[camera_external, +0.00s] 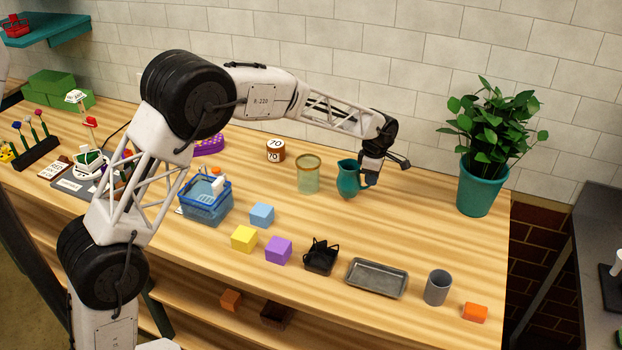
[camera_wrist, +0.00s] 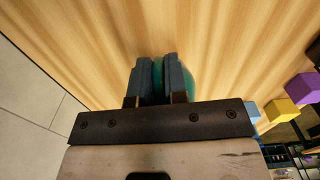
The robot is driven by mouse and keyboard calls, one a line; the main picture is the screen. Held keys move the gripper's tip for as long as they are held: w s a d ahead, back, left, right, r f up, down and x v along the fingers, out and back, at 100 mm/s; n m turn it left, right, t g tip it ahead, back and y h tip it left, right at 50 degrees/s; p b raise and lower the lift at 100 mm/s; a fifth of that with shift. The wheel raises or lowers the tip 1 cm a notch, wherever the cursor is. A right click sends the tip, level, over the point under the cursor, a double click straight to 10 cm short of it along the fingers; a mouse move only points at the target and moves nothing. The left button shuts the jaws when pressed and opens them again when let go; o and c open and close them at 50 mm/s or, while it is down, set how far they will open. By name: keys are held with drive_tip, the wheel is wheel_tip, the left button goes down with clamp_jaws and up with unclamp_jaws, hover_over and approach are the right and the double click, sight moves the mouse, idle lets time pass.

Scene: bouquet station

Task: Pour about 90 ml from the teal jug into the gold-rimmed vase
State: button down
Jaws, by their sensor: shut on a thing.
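The teal jug (camera_external: 348,180) stands upright, or nearly so, at the right of the gold-rimmed vase; I cannot tell whether its base touches the table. The gold-rimmed vase (camera_external: 308,176) is a clear, greenish glass on the table, a short gap to the left of the jug. My gripper (camera_external: 370,179) is at the jug's right side and shut on it, seemingly at the handle. In the wrist view my two fingers (camera_wrist: 158,82) are close together, with part of the teal jug (camera_wrist: 189,80) behind them. The liquid level is hidden in both views.
A brown-and-white jar marked 70 (camera_external: 275,151) stands behind the vase. A blue basket (camera_external: 206,203) is left of it. A potted plant (camera_external: 476,190) stands right.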

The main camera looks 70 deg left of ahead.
drive_tip(key=shift+r, duration=0.15)
drive_tip(key=shift+s+a+r+t+h, duration=0.25)
drive_tip(key=shift+r+t, duration=0.05)
drive_tip(key=shift+r, duration=0.1)
drive_tip(key=shift+s+a+r+t+h, duration=0.2)
drive_tip(key=shift+r+t+h, duration=0.05)
drive_tip(key=shift+r+t, duration=0.1)
drive_tip(key=s+a+r+t+h, duration=0.5)
drive_tip(key=r+t+h, duration=0.1)
drive_tip(key=r, duration=0.2)
drive_tip(key=shift+s+a+r, duration=0.15)
drive_tip(key=shift+s+r, duration=0.1)
drive_tip(key=shift+s, duration=0.15)
drive_tip(key=shift+s+a+t+h, duration=0.1)
drive_tip(key=shift+a+t+h, duration=0.05)
drive_tip(key=shift+t+h, duration=0.2)
drive_tip(key=shift+s+a+r+t+h, duration=0.25)
drive_tip(key=shift+s+r+t+h, duration=0.1)
drive_tip(key=shift+r+t, duration=0.15)
drive_tip(key=shift+s+a+r+t, duration=0.2)
drive_tip(key=shift+a+r+t, duration=0.05)
drive_tip(key=shift+t, duration=0.05)
drive_tip(key=shift+s+a+r+t+h, duration=0.35)
drive_tip(key=shift+s+t+h, duration=0.05)
drive_tip(key=shift+h, duration=0.2)
idle(0.9)
